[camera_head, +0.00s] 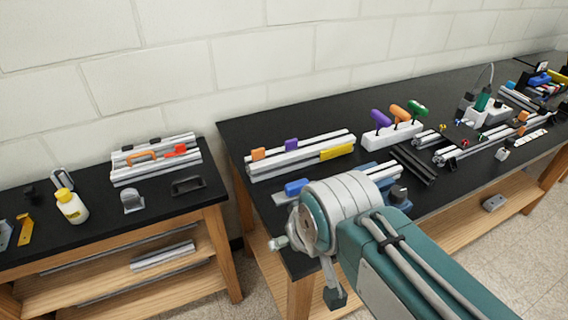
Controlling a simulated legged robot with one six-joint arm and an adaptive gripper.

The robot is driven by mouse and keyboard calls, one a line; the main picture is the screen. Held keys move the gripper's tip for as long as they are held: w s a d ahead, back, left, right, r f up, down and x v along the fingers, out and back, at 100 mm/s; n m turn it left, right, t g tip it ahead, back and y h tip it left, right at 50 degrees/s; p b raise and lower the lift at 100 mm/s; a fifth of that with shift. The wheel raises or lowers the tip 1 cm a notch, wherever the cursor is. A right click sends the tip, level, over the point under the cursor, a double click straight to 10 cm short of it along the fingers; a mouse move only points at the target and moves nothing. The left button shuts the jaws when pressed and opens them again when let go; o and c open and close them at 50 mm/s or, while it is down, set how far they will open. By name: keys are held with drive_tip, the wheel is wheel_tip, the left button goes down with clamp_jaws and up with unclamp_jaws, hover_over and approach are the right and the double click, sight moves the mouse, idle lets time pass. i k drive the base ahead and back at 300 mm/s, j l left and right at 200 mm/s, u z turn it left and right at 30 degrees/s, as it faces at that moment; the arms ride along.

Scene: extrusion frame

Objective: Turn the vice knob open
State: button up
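A blue block-like part (296,187), which looks like part of the vice, sits near the front left corner of the larger black table. A dark knob-like part (399,194) shows just right of my wrist; I cannot tell whether it is the vice knob. My grey and teal arm crosses in front and hides most of this area. A small light-grey piece at its left and a dark block hanging below the wrist may be parts of my gripper. The fingertips cannot be made out clearly, nor any contact with a knob.
Aluminium extrusions (300,156) lie behind the blue part, and a white holder (393,136) with purple, orange and green handles stands further right. A lower table (205,203) at left carries a yellow-capped bottle (71,206). A gap separates the tables.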

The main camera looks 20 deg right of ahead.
sight(398, 194)
drive_tip(key=k+l+z, duration=0.1)
drive_tip(key=z, duration=0.35)
drive_tip(key=k+l+z, duration=0.25)
drive_tip(key=z, duration=0.25)
drive_tip(key=k, duration=0.05)
